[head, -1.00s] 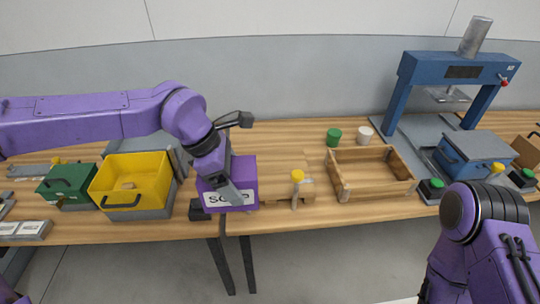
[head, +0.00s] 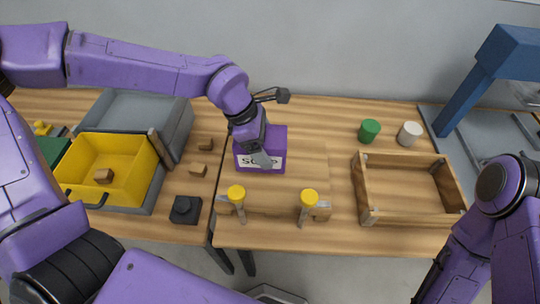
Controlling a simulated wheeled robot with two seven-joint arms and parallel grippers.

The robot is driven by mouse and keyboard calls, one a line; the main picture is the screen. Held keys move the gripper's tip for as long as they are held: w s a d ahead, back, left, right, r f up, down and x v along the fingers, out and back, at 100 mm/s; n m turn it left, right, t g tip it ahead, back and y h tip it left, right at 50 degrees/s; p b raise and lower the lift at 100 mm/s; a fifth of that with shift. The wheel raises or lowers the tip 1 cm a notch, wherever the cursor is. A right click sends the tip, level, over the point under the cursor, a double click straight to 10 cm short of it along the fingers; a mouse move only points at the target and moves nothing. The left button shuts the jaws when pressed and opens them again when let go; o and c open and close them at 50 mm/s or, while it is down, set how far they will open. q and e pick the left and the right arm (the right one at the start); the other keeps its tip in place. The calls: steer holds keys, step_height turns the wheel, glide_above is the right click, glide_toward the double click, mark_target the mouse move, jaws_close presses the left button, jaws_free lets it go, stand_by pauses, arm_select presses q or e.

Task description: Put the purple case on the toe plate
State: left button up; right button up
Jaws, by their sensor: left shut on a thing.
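The purple case (head: 278,141) has a white label with partly covered lettering on its front. It is upright, at or just above the pale wooden board (head: 290,187) on the table; I cannot tell whether it touches. My left gripper (head: 262,158) is shut on the case from above and in front, and hides part of the label. Two yellow-topped posts (head: 237,194) (head: 309,199) stand along the board's front edge. I cannot pick out a toe plate for certain. My right arm is at the right, its gripper out of view.
A yellow bin (head: 128,150) and a black block (head: 186,209) are at the left, with small wooden blocks (head: 198,170) nearby. An open wooden tray (head: 411,218), a green cup (head: 370,131), a white cup (head: 409,134) and a blue press frame (head: 480,85) are at the right.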

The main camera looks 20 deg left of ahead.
arm_select(q)
steer(key=f, duration=0.1)
steer(key=w+f, duration=0.1)
steer(key=f, duration=0.3)
steer(key=shift+w+f, duration=0.25)
steer(key=shift+s+r, duration=0.1)
steer(key=shift+s, duration=0.2)
steer(key=o, duration=1.4)
steer(key=shift+w+f, duration=0.1)
steer(key=shift+f, duration=0.1)
